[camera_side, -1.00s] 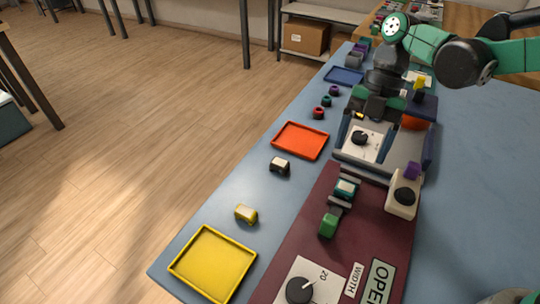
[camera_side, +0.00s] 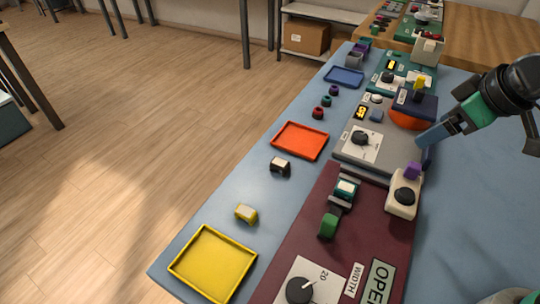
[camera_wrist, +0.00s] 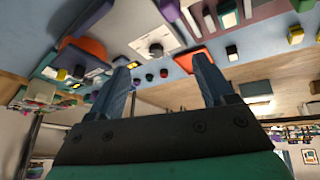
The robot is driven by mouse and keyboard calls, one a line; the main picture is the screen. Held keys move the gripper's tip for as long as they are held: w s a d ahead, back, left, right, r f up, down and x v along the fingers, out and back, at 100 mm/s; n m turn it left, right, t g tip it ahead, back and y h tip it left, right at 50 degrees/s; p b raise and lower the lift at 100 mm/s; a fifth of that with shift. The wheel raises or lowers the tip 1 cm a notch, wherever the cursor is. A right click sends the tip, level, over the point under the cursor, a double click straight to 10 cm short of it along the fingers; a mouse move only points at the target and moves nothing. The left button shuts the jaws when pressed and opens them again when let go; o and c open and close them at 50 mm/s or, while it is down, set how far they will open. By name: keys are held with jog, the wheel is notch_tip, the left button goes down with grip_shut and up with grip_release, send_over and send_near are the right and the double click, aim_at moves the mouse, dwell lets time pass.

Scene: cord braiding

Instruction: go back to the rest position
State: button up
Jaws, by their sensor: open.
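My gripper (camera_side: 436,134) is at the right of the side view, in the air by the right edge of the grey panel (camera_side: 384,153). In the wrist view my gripper (camera_wrist: 163,82) shows two blue fingers spread wide apart, with nothing between them. The fingers point toward the panels and the small coloured pieces. No object is in its hold.
Yellow (camera_side: 213,264), orange (camera_side: 300,141) and blue (camera_side: 344,77) trays line the left. The table's right side is clear.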

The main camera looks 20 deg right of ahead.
jog(key=m, duration=0.1)
jog(key=m+t, duration=0.1)
jog(key=s+d+f+m, duration=0.1)
jog(key=m, duration=0.1)
jog(key=shift+d+t+h, duration=0.1)
jog(key=shift+t+h, duration=0.2)
